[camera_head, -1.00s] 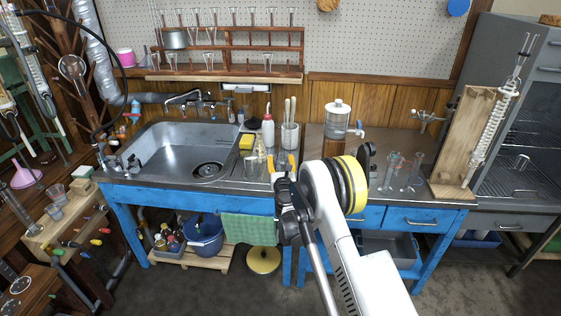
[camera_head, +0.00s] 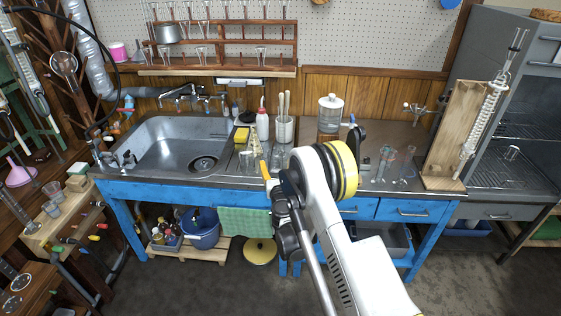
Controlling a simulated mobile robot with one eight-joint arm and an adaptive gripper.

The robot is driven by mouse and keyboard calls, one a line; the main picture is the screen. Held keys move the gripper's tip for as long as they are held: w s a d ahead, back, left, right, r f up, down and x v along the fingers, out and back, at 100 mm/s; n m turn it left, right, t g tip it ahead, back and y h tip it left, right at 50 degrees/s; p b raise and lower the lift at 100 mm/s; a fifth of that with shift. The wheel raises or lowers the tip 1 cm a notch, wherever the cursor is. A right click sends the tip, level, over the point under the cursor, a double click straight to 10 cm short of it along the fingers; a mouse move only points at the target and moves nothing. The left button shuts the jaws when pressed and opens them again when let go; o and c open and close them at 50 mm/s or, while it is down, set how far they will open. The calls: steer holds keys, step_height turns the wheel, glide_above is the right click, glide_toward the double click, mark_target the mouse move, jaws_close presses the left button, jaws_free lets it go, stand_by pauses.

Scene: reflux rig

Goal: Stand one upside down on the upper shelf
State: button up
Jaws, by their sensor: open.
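A wooden two-tier rack hangs on the pegboard; its upper shelf (camera_head: 240,21) holds a row of upright-stemmed glass pieces, and its lower shelf (camera_head: 225,43) stands below. Clear glassware (camera_head: 246,160) stands on the counter right of the sink, by my gripper. More glass vessels (camera_head: 382,160) stand on the counter to the right of my arm. My gripper (camera_head: 267,172) is over the counter's front edge near the first glassware, with an orange fingertip showing. It is open with nothing seen in it. My own arm hides part of the gripper and counter.
A steel sink (camera_head: 165,150) lies left of the glassware. A yellow sponge (camera_head: 241,135), a squeeze bottle (camera_head: 262,124), a brush holder (camera_head: 284,129) and a lidded jar (camera_head: 329,115) stand behind. A wooden stand (camera_head: 453,135) is at right.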

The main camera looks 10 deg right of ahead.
steer(key=s+d+r+m+g+h, duration=0.1)
steer(key=s+d+r+m, duration=0.15)
steer(key=r+m, duration=0.45)
steer(key=s+d+r+m+g+h, duration=0.1)
steer(key=s+d+r+m, duration=0.2)
steer(key=r, duration=0.6)
steer(key=s+d+r+m+g, duration=0.3)
steer(key=s+r+m, duration=0.4)
steer(key=s+m, duration=0.2)
steer(key=s+a+f+m+g+y, duration=0.1)
steer(key=s+m, duration=0.4)
steer(key=s, duration=0.6)
steer(key=s+a+f+m+g+y, duration=0.1)
steer(key=s+a+m+g+y, duration=0.1)
steer(key=s, duration=0.8)
steer(key=s+a+f+m+g+y, duration=0.1)
steer(key=s+a+m, duration=0.3)
steer(key=s+m, duration=0.4)
steer(key=s+f+g, duration=0.1)
steer(key=s, duration=0.2)
steer(key=shift+s+a+g+y, duration=0.25)
steer(key=shift+s+g+y, duration=0.05)
steer(key=shift+s+g, duration=0.1)
steer(key=shift+w+f, duration=0.1)
